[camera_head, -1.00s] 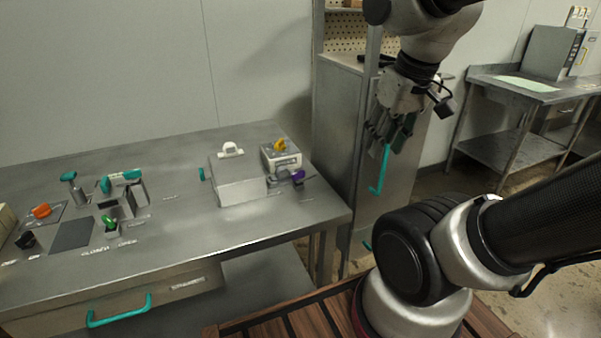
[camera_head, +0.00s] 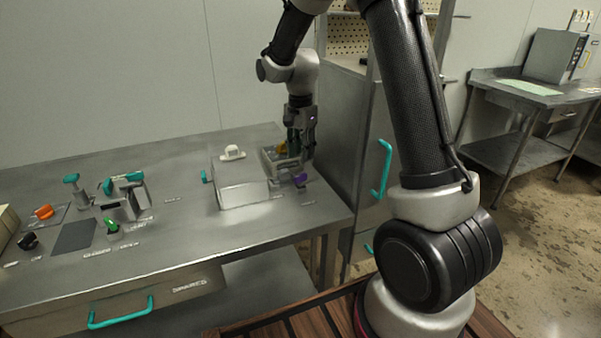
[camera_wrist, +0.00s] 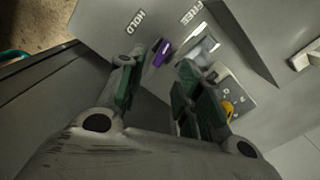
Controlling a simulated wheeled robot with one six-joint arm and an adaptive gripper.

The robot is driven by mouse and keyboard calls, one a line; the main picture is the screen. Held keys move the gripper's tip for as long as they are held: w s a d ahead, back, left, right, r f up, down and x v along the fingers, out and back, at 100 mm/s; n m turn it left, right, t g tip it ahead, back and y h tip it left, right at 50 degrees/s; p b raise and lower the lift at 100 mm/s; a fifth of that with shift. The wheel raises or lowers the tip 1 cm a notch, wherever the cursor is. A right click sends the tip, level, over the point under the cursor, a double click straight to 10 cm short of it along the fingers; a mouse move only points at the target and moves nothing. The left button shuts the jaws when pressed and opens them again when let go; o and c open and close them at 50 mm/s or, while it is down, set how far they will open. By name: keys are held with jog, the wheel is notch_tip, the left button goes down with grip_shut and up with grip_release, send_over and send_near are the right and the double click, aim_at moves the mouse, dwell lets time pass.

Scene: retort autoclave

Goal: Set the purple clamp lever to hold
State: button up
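The purple clamp lever (camera_head: 300,179) stands at the right front edge of the bench, by a small metal block. In the wrist view the purple lever (camera_wrist: 162,52) lies just beyond my fingertips, across the gap between them. A HOLD label (camera_wrist: 135,21) is up and left of it, and a FREE label (camera_wrist: 192,12) is up and right. I cannot tell which setting the lever is in. My gripper (camera_wrist: 158,78) is open and empty, with green pads on both fingers. In the head view my gripper (camera_head: 300,150) points down above the lever; its fingertips are partly hidden.
A yellow knob (camera_wrist: 227,108) on a small box is close to my right finger. A grey box with a white handle (camera_head: 232,153) stands left of the lever. A tall cabinet with a teal handle (camera_head: 383,168) is close on the right. Free bench top lies in front.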

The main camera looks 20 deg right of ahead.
aim_at(300, 175)
jog(key=shift+w+m, duration=0.15)
jog(key=shift+m, duration=0.85)
jog(key=shift+f, duration=0.35)
notch_tip(300, 175, down, 7)
jog(key=shift+f, duration=0.1)
grip_shut()
